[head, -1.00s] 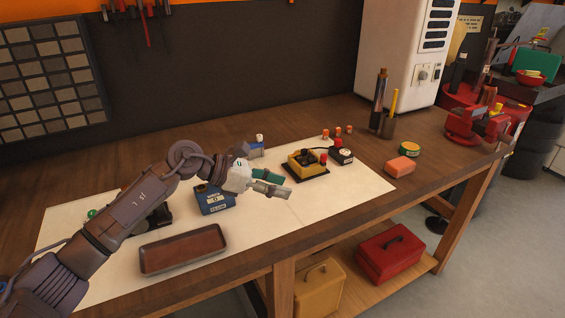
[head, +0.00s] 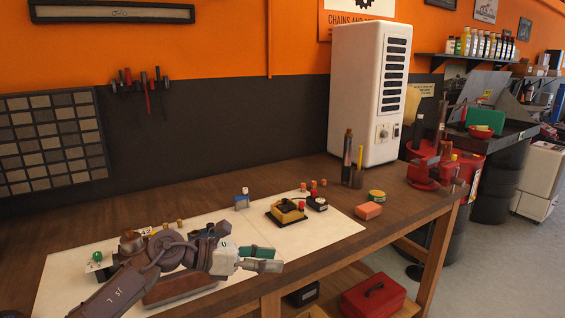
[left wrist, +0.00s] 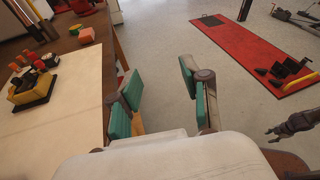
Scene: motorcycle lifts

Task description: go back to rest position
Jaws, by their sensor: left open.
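My left gripper (head: 264,258) is in the lower middle of the head view, above the front edge of the workbench. Its jaws are open. In the left wrist view the green-padded fingers (left wrist: 160,90) stand apart with only grey floor visible between them, and the gripper is empty. My left arm crosses the lower left of the head view and hides part of a brown tray (head: 182,288) and other things behind it.
The wooden workbench (head: 120,219) holds a yellow-and-black device (head: 286,212), an orange block (head: 368,211) and a tall white cabinet (head: 362,95). A red toolbox (head: 373,297) is on the lower shelf.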

